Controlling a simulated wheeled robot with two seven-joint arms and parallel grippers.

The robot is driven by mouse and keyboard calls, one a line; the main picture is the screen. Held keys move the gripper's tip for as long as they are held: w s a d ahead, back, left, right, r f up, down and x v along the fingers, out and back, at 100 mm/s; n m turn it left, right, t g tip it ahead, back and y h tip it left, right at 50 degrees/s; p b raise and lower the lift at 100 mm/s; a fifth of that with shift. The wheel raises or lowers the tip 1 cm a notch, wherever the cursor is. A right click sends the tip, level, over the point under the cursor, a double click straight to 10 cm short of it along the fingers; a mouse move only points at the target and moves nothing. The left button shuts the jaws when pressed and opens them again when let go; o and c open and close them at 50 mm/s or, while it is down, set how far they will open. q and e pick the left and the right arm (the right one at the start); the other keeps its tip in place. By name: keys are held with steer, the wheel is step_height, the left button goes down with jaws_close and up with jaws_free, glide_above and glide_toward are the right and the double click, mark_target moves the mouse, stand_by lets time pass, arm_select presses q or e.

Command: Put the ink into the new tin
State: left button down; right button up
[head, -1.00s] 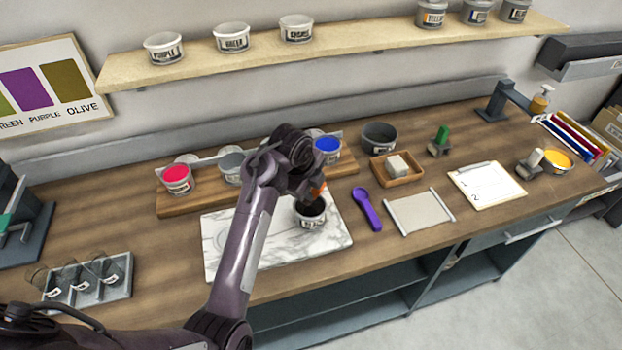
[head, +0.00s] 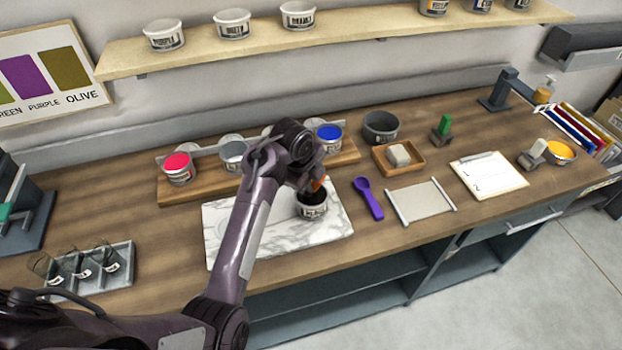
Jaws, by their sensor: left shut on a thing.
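A small white-labelled tin (head: 313,210) with a dark inside stands on the marble slab (head: 232,251), near its right end. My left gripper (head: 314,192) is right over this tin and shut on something. An orange piece shows at its fingers; the held thing is mostly hidden by the gripper and arm, and I cannot tell what it is. Tins with red ink (head: 179,168), grey contents (head: 233,156) and blue ink (head: 329,137) stand on the wooden rack (head: 205,186) behind the slab. My right gripper does not show.
A purple spoon (head: 369,198) lies right of the slab. Nearby are a dark bowl (head: 381,127), a wooden tray with a pale block (head: 398,155), a grey sheet (head: 420,202) and a clipboard (head: 488,175). A glass-jar tray (head: 119,263) sits at left. Several tins stand on the shelf (head: 265,44).

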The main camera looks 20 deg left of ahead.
arm_select(q)
steer(key=shift+r, duration=4.15)
